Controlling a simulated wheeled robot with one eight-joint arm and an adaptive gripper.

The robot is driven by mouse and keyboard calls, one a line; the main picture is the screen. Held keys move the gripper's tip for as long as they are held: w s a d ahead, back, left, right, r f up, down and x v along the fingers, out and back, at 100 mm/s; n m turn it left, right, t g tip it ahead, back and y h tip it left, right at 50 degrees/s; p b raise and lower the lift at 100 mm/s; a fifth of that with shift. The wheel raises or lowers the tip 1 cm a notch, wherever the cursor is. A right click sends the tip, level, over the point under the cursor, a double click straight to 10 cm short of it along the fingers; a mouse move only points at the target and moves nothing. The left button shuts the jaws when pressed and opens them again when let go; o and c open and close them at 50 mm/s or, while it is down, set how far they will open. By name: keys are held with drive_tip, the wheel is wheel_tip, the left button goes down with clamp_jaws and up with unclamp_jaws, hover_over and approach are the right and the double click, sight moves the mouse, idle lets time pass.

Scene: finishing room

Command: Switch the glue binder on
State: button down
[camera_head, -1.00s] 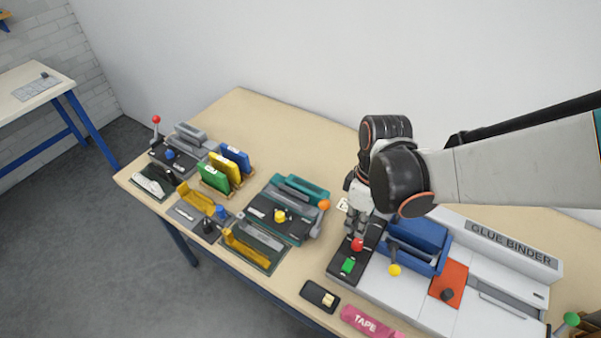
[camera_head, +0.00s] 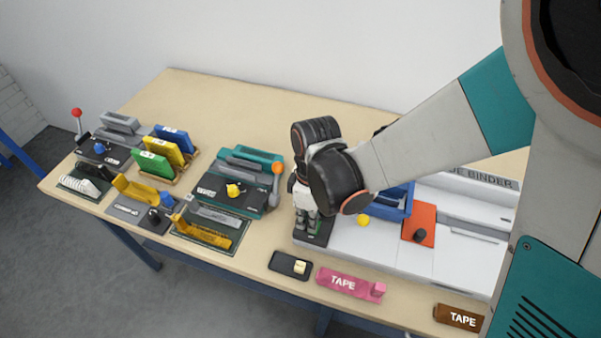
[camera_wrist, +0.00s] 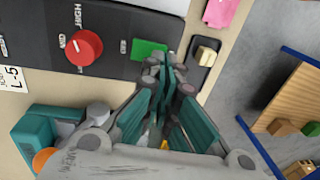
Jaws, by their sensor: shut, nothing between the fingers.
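The glue binder (camera_head: 385,248) is a long white machine at the right of the table in the head view, its name label partly hidden by my arm. Its black control panel (camera_head: 313,238) is at its left end, mostly covered by my gripper (camera_head: 309,232). In the wrist view the panel (camera_wrist: 125,22) shows a red knob (camera_wrist: 85,47) with its white mark toward MID, and a green button (camera_wrist: 149,50). My gripper (camera_wrist: 168,66) is shut and empty, its fingertips right beside the green button. I cannot tell whether they touch it. Knob and button are hidden in the head view.
A black block with a cream switch (camera_head: 290,265) lies just in front of the panel. Pink tape (camera_head: 345,283) and brown tape (camera_head: 459,319) lie along the front edge. A teal machine (camera_head: 238,182) with an orange-knobbed lever stands to the left. The table behind it is clear.

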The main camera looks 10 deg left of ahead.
drive_tip(key=shift+w+f, duration=0.15)
drive_tip(key=shift+f, duration=0.05)
drive_tip(key=shift+f+t+b, duration=0.4)
drive_tip(key=shift+f+b, duration=0.05)
drive_tip(key=shift+b, duration=0.05)
drive_tip(key=shift+s+r, duration=0.15)
drive_tip(key=shift+s, duration=0.1)
drive_tip(key=shift+w, duration=0.15)
drive_tip(key=shift+w+d+r, duration=0.15)
drive_tip(key=shift+w, duration=0.6)
